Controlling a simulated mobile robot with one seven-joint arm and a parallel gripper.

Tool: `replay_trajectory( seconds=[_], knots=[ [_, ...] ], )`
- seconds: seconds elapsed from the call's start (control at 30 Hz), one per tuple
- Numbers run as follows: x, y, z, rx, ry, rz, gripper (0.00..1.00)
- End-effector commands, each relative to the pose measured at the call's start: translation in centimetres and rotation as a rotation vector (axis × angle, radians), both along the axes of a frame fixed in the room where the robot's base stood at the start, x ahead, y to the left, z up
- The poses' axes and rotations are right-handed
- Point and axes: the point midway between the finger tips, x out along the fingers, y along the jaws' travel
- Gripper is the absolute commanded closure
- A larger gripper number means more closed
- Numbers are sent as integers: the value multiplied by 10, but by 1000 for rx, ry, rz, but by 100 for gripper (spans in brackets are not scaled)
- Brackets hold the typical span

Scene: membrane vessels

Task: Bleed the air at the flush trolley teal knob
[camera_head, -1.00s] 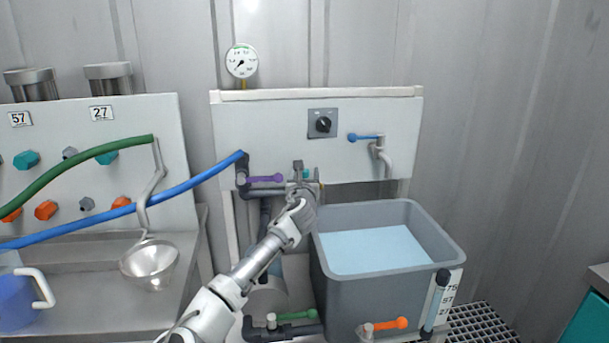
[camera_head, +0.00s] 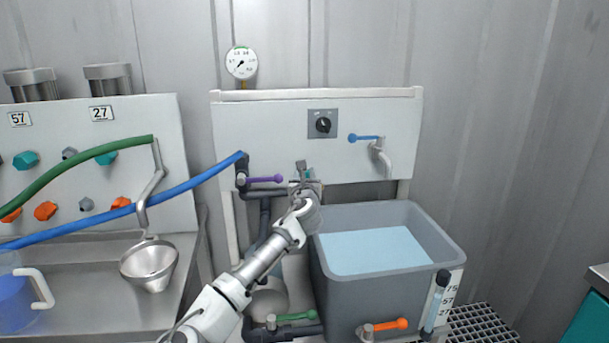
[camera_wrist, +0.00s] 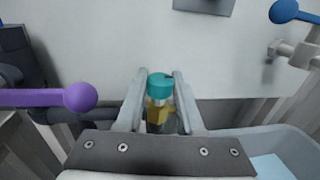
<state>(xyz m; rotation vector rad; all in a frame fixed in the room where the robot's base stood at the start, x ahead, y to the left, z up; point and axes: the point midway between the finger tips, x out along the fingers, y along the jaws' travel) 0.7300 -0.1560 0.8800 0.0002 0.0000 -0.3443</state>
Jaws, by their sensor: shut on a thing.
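The teal knob (camera_wrist: 159,86) sits on a brass fitting (camera_wrist: 158,112) in the middle of the wrist view. My gripper (camera_wrist: 161,76) has one finger on each side of the knob and is shut on it. In the head view my gripper (camera_head: 304,176) is at the trolley's white panel (camera_head: 285,110), left of the grey tank. There the knob is mostly hidden behind my gripper.
A purple-handled valve (camera_wrist: 80,97) is close on the left. A blue lever tap (camera_head: 366,137) is up to the right. The grey tank (camera_head: 440,232) holds pale blue water. Green (camera_head: 296,316) and orange (camera_head: 388,326) levers are low in front. A pressure gauge (camera_head: 241,62) stands above the panel.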

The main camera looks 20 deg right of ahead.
Motion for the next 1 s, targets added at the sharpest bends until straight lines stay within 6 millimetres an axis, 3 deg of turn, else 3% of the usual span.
replay_trajectory(
  seconds=[1.0],
  knots=[
    [0, -2, 1, -1, -3, 829, 100]
  ],
)
